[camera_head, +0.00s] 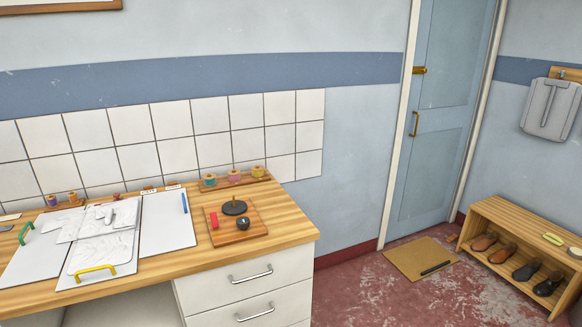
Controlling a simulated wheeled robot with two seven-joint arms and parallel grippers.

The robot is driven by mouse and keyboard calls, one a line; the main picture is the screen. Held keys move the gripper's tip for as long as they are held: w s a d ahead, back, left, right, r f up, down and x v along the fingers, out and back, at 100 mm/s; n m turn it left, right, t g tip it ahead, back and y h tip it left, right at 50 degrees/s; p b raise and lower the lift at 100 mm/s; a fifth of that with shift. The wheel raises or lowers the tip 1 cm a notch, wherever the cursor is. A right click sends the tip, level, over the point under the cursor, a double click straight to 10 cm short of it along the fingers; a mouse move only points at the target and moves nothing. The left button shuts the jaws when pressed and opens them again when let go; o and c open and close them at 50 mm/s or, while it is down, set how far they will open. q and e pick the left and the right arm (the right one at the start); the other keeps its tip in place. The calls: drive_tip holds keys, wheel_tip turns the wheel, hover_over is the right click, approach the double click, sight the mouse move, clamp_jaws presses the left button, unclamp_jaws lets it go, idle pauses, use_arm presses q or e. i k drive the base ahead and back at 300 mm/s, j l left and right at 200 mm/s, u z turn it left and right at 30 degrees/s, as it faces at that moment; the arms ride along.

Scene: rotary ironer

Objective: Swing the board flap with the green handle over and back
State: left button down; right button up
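The white board flap (38,262) with the green handle (24,232) lies on the wooden worktop at the far left, partly cut off by the picture edge. The green handle is a small bent bar at the flap's upper left. To its right is a middle white board (100,257) with a yellow handle (96,269) at its front edge and crumpled pale cloth or sheets on it. Further right is another white board (166,226) with a blue bar (184,203) near its right edge. Neither of my grippers shows in this view.
A small wooden board (233,238) with dark round pieces and a red piece sits on the worktop (170,263). A rack of spools (233,180) stands against the tiles. Drawers (250,284) are below. A shoe bench (520,250) and door (430,120) are at right.

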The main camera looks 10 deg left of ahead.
sight(38, 257)
drive_tip(key=u, duration=1.75)
drive_tip(key=z, duration=0.4)
drive_tip(key=i+j+z, duration=0.3)
drive_tip(key=j+z, duration=0.35)
drive_tip(key=j, duration=0.15)
drive_tip(key=i+j+z, duration=0.1)
drive_tip(key=j+z, duration=0.2)
drive_tip(key=j, duration=0.2)
drive_tip(key=j+z, duration=0.3)
drive_tip(key=j, duration=0.15)
